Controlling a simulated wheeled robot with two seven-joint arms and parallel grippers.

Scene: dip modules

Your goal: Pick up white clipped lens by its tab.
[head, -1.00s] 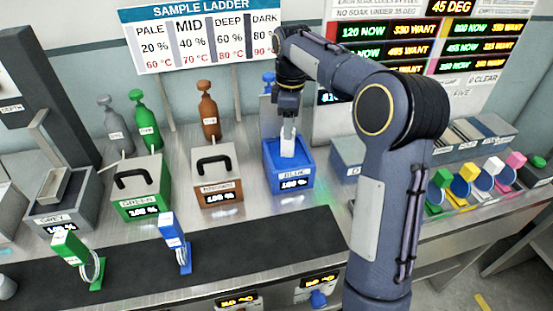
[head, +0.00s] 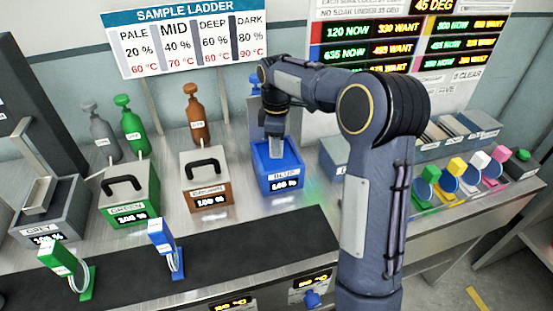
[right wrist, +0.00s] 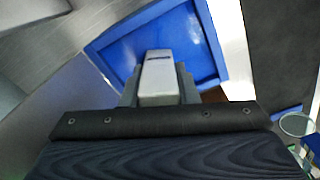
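My right gripper (head: 277,150) reaches down into the blue tank (head: 300,183) in the head view. In the right wrist view, the white tab (right wrist: 159,82) of a clipped lens stands between its two grey fingers, with no gap visible on either side. The lens below the tab is hidden by the tab, the fingers and the tank (right wrist: 207,45). Another white-topped clip (head: 478,161) with a blue disc stands in the row at the right. My left gripper is not in view.
Green (head: 140,208) and brown (head: 208,195) tanks with black handles, and a grey tank (head: 50,225), stand left of the blue one. A green clipped lens (head: 57,258) and a blue one (head: 161,235) stand on the dark belt (head: 225,245). Bottles stand behind.

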